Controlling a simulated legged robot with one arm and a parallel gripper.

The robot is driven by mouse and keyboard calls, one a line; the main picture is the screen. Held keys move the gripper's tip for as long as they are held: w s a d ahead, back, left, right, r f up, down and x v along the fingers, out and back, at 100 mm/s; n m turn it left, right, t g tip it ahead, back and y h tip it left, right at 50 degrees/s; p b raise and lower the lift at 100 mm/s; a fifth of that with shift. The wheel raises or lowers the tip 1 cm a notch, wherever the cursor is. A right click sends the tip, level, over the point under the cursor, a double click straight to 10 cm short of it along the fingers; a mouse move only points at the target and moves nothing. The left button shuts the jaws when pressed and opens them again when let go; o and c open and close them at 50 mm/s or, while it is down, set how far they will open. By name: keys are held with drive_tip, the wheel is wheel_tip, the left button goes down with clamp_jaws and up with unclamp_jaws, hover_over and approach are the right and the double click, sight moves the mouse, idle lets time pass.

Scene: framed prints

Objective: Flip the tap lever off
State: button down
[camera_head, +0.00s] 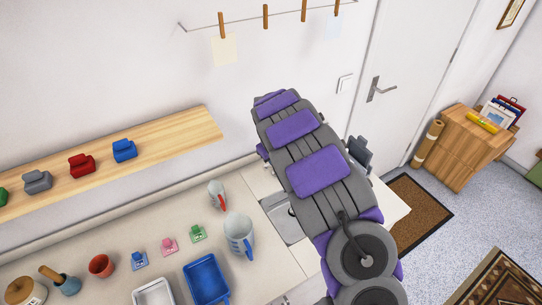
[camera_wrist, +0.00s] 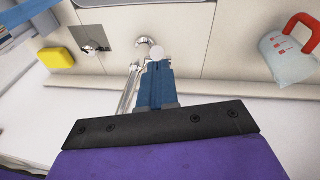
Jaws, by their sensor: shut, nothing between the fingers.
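In the wrist view, the chrome tap (camera_wrist: 130,90) stands by the wall, its shiny pipe running down just left of my fingers. A pale round knob (camera_wrist: 157,52), apparently the end of the tap lever, shows right at my fingertips. My gripper (camera_wrist: 156,68) has its blue fingers shut together and empty, pointing at the tap. They hide part of the tap, and I cannot tell whether they touch the lever. In the head view my own arm covers the tap, and only part of the sink (camera_head: 284,217) shows.
A metal plate with a chrome knob (camera_wrist: 92,47) and a yellow sponge (camera_wrist: 56,57) are left of the tap. A pale container with a red handle (camera_wrist: 290,58) is at right. A measuring jug (camera_head: 238,238) and blue tray (camera_head: 206,279) stand on the counter below a wooden shelf (camera_head: 100,165).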

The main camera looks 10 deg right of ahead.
drive_tip(key=s+d+f+t+y+b, duration=0.1)
drive_tip(key=s+f+t+b, duration=0.3)
drive_tip(key=b, duration=0.3)
drive_tip(key=shift+s+d+f+t+y, duration=0.25)
drive_tip(key=shift+s+f+t+y, duration=0.1)
drive_tip(key=shift+t, duration=0.45)
idle(0.3)
idle(0.5)
drive_tip(key=s+r+p, duration=0.3)
drive_tip(key=s+r, duration=0.2)
drive_tip(key=r, duration=0.7)
drive_tip(key=shift+s+a, duration=0.2)
drive_tip(key=shift+s, duration=0.2)
drive_tip(key=shift+a, duration=0.1)
